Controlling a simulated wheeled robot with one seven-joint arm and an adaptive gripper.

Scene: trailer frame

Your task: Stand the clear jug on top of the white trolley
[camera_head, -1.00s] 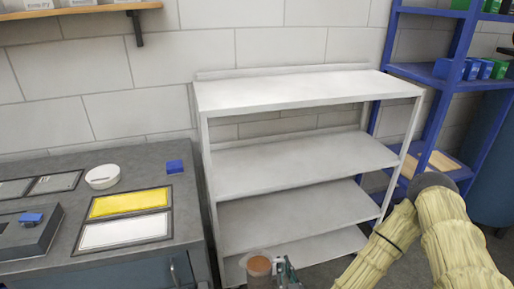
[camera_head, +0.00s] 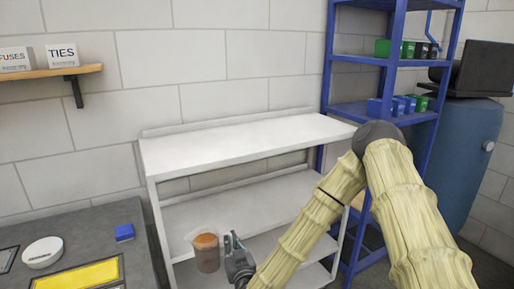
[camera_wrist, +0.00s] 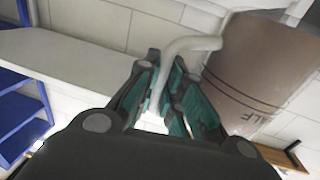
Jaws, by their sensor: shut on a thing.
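The clear jug (camera_head: 207,258) holds something orange-brown and looks upright in the head view, in front of the white trolley (camera_head: 240,139). It is below the level of the trolley's top shelf. My gripper (camera_head: 233,248) is on the jug's right side. In the wrist view my gripper (camera_wrist: 167,98) is shut on the jug's pale handle, and the jug body (camera_wrist: 258,75), with marking lines and lettering, fills the upper right. The trolley's top shelf is bare. The jug hides part of the lower shelves.
A grey bench (camera_head: 72,225) with a white round dish (camera_head: 43,252), a blue block (camera_head: 124,232) and a yellow panel (camera_head: 85,277) stands left. A blue rack (camera_head: 326,75) stands right, near my arm. A wooden wall shelf (camera_head: 50,73) is upper left.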

